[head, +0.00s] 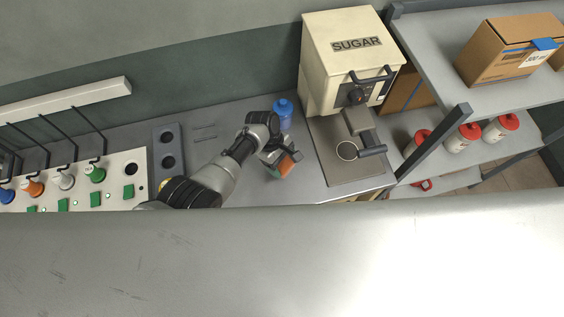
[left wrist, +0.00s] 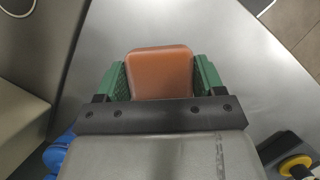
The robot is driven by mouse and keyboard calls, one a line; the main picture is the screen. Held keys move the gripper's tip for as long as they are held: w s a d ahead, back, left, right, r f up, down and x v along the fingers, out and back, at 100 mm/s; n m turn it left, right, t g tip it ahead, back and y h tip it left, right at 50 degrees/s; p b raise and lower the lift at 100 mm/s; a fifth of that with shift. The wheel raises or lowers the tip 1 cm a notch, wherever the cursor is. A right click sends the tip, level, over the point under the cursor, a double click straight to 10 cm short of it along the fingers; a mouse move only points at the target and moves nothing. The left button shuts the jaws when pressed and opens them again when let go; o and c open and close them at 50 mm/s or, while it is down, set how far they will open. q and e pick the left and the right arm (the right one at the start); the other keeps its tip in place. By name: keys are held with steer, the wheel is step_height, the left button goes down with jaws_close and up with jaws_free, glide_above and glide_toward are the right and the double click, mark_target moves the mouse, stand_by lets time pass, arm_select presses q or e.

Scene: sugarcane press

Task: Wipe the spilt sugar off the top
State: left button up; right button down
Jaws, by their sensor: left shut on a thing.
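I cannot tell whether the sponge touches the top. I can make out no sugar grains on the visible metal in either view. My right gripper is not in view.
A blue bottle (head: 283,112) stands just behind the gripper. The cream SUGAR machine (head: 345,75) stands to the right on the counter. A panel with coloured knobs (head: 75,183) is at the left. Shelves with red-lidded jars (head: 463,138) and a cardboard box (head: 505,50) are at the right.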

arm_select(q)
steer(key=shift+a+r, duration=0.1)
steer(key=shift+r, duration=0.35)
steer(key=shift+r, duration=0.1)
steer(key=shift+r, duration=1.45)
